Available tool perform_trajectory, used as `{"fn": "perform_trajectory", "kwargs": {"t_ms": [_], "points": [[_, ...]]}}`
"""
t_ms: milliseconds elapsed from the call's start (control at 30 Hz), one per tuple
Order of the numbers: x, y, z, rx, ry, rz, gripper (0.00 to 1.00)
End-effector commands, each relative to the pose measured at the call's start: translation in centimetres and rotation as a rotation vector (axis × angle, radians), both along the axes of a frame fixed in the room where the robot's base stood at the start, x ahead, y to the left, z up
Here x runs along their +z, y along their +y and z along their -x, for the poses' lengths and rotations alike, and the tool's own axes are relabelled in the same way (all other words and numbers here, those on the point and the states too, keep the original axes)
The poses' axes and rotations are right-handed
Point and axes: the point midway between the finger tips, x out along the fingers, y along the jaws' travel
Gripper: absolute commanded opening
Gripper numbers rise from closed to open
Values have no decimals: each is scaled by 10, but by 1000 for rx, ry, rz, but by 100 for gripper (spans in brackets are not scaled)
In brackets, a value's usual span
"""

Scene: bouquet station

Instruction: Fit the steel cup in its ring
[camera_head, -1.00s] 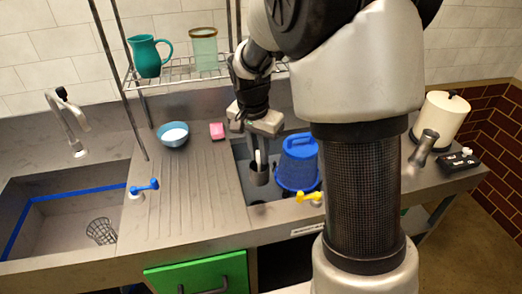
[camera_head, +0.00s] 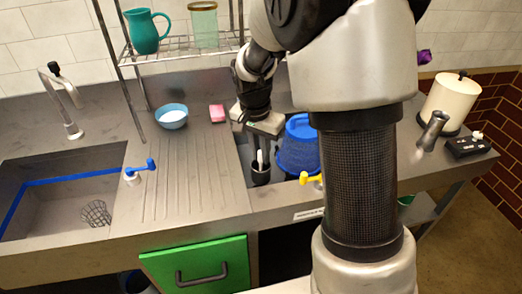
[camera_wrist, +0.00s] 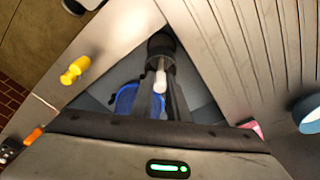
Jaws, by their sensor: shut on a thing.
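I cannot make out the ring, nor whether the cup's base touches anything.
A blue bucket (camera_head: 298,148) stands close right of the cup. A yellow tap handle (camera_head: 311,179) is at the front edge. A pink sponge (camera_head: 217,113) and blue bowl (camera_head: 172,116) lie back left. The ribbed drainboard (camera_head: 185,180) is clear.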

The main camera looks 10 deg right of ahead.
Motion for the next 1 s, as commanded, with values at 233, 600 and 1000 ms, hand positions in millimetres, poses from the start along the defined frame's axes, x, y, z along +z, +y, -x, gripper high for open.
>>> {"fn": "perform_trajectory", "kwargs": {"t_ms": [233,600,1000], "points": [[-23,0,0,0,1,1,0],[-51,0,0,0,1,0,0],[-56,0,0,0,0,0,0]]}}
